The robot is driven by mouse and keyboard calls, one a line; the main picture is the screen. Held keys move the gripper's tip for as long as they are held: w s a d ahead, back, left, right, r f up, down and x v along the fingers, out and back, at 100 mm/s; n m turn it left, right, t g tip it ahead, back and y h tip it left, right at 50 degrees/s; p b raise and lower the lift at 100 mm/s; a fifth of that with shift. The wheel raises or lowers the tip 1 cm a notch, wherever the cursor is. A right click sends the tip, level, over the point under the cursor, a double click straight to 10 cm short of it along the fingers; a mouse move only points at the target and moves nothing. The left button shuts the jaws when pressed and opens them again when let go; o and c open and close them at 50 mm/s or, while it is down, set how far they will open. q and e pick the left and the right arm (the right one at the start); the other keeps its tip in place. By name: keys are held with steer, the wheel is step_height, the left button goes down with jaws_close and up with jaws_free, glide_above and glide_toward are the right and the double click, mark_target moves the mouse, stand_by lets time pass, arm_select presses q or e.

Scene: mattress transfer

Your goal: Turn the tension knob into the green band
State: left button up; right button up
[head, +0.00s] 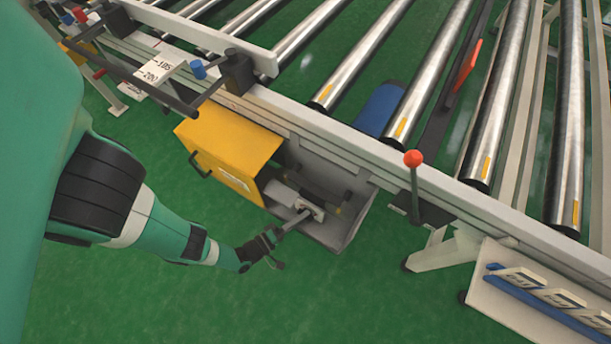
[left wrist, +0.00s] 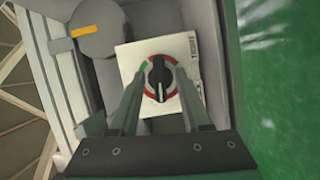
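The tension knob (left wrist: 159,78) is a black rotary knob with a pale pointer line on a white plate (left wrist: 128,62), circled by a red ring. The green band (left wrist: 143,66) is a short arc at the ring's upper left; the knob's long axis stands roughly upright in this view. My left gripper (left wrist: 160,72) has one finger on each side of the knob, with red ring showing between. I cannot tell whether either finger touches it. In the head view my left gripper (head: 302,217) reaches into the open box (head: 352,222); the knob is too small to read there. My right gripper is not in view.
A yellow door (head: 228,150) stands open on the left of the box. The roller conveyor frame (head: 325,125) runs above it. A red-topped lever (head: 414,160) rises to the right. The green floor (head: 330,300) in front is clear.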

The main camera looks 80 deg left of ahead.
arm_select(q)
jaws_close()
steer(key=shift+r, duration=0.1)
